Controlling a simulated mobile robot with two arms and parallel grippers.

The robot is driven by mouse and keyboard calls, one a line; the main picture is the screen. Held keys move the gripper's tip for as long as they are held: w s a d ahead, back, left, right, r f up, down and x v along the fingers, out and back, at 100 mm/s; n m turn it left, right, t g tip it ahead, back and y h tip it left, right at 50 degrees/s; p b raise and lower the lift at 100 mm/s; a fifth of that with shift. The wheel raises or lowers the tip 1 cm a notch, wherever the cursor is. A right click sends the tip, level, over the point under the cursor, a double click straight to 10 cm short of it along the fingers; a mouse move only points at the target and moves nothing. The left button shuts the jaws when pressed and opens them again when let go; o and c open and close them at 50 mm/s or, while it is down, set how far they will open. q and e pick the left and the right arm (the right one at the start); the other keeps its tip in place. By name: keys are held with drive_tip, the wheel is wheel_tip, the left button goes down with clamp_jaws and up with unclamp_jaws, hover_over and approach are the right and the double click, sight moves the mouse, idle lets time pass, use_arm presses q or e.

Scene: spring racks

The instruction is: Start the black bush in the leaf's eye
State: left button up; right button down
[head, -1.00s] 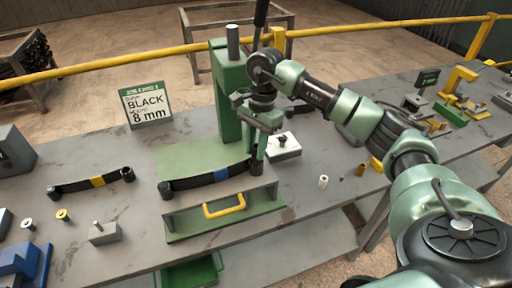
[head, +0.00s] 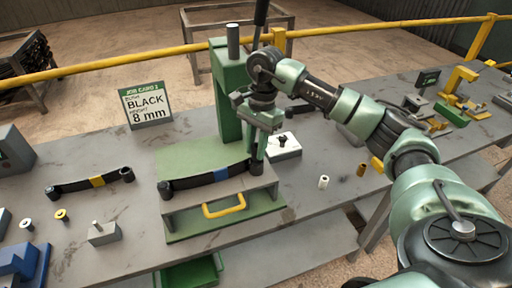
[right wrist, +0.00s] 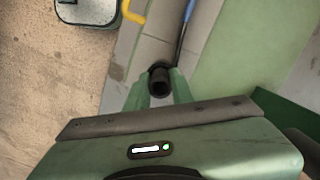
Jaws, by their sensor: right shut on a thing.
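The leaf (head: 198,182) is a dark curved strip with a blue band, lying on the green press fixture (head: 180,218). It also shows in the right wrist view (right wrist: 182,38), running up from the gripper. My right gripper (head: 258,158) is at the leaf's right end, pointing down. In the right wrist view its green fingers (right wrist: 160,88) are shut on the black bush (right wrist: 160,80), a short dark hollow cylinder. The bush is over or against the leaf's near eye, and that eye is mostly hidden. I cannot tell whether the bush has entered it. My left gripper is out of view.
The green press column (head: 228,95) stands behind the leaf. A job card (head: 147,105) reads BLACK, 8 mm. A white bush (head: 323,182) and a brown one (head: 361,170) stand to the right. Another leaf with a yellow band (head: 97,181) lies left.

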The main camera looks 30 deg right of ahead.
idle(0.6)
drive_tip(key=shift+f+b, duration=0.95)
drive_tip(key=c, duration=0.7)
unclamp_jaws()
drive_tip(key=shift+o, duration=0.2)
drive_tip(key=shift+r, duration=0.15)
drive_tip(key=shift+r+p, duration=2.1)
drive_tip(key=shift+r, duration=1.35)
